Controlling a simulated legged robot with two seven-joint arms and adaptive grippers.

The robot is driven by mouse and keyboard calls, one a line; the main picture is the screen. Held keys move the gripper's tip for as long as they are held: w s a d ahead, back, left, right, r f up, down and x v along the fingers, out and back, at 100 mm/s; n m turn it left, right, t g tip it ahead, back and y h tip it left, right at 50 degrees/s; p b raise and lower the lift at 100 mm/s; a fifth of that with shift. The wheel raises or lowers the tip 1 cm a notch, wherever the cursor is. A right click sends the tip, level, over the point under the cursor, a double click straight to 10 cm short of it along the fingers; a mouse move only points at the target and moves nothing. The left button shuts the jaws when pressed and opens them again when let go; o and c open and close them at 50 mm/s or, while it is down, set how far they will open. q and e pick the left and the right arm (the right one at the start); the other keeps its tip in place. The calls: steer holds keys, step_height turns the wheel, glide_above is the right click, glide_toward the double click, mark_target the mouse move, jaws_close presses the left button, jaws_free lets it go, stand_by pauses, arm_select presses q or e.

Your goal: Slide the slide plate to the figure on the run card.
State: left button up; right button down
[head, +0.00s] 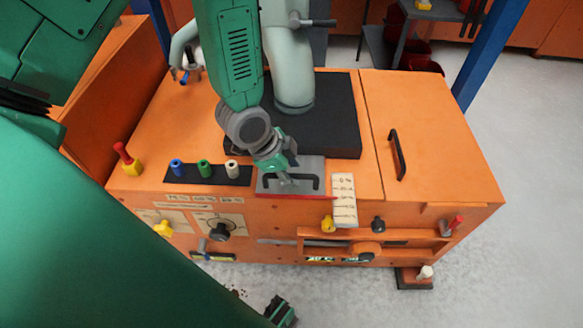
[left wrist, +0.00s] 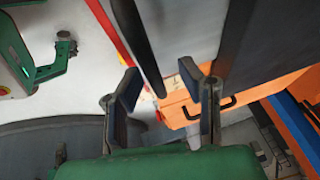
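The slide plate (head: 310,164) is grey with a red front edge and lies on top of the orange machine. A black handle (head: 318,182) stands on it; a dark bar, apparently this handle, shows in the left wrist view (left wrist: 140,55). My left gripper (head: 285,160) is over the plate at the handle. In the left wrist view its fingers (left wrist: 160,92) are spread, with the bar between them; contact is unclear. A white strip with figures (head: 344,192) lies right of the plate; its figures are too small to read. A row of small labels (head: 203,198) is on the front edge, and I cannot tell which is the run card.
Blue, green and white pegs (head: 204,168) stand left of the plate. A black lid handle (head: 397,155) is at the right. A pale duct (head: 290,60) rises behind my gripper. Knobs and a slotted rail (head: 370,248) are on the front. A green and dark part (head: 280,312), possibly my right gripper, shows below.

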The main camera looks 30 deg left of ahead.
arm_select(q)
steer(key=shift+s+d+r, duration=0.1)
steer(key=shift+d+r, duration=0.05)
steer(key=shift+r, duration=0.05)
steer(key=v, duration=1.1)
steer(key=shift+a+r, duration=0.2)
steer(key=shift+a, duration=0.05)
